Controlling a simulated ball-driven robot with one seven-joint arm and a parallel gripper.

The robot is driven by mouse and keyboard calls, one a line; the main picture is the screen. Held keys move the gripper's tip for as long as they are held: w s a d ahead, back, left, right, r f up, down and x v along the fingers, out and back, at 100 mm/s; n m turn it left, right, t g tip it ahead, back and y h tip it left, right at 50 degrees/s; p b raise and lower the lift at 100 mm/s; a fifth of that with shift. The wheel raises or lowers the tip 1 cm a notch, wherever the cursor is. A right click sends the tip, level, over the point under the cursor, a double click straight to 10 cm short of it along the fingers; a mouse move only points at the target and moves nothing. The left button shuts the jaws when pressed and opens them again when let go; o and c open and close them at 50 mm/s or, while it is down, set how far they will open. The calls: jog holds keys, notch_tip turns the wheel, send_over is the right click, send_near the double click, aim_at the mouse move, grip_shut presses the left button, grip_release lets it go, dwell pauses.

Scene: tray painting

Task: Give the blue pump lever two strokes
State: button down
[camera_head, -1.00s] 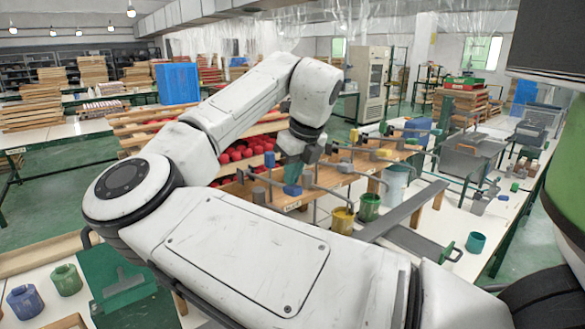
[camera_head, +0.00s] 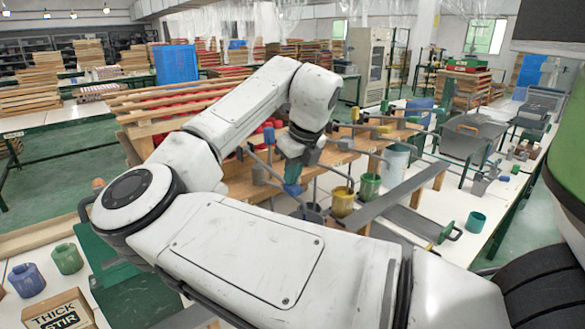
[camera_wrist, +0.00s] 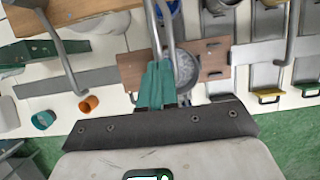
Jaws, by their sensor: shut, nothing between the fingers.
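The blue pump lever's handle (camera_head: 292,188) shows in the head view at the end of a grey bar, near the front of the wooden pump bench. My gripper (camera_head: 293,172) is directly above it, with shut teal fingers pointing down and appearing to touch its top. The wrist view shows the fingers (camera_wrist: 157,85) together with nothing held; the blue handle cannot be made out there. A grey pot (camera_head: 313,213) stands below and to the right of the handle.
A yellow pot (camera_head: 342,201), a green pot (camera_head: 370,187) and a pale bucket (camera_head: 396,163) stand in a row to the right. Other pump levers with coloured handles lie behind them. A teal cup (camera_head: 475,222) stands on the white table at right.

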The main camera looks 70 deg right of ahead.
jog(key=shift+f, duration=0.55)
notch_tip(320, 180, up, 11)
jog(key=p, duration=1)
jog(key=shift+f, duration=0.2)
jog(key=shift+f+b, duration=2.5)
jog(key=shift+f, duration=2.95)
notch_tip(320, 180, up, 11)
jog(key=p, duration=0.9)
jog(key=shift+s+f, duration=0.1)
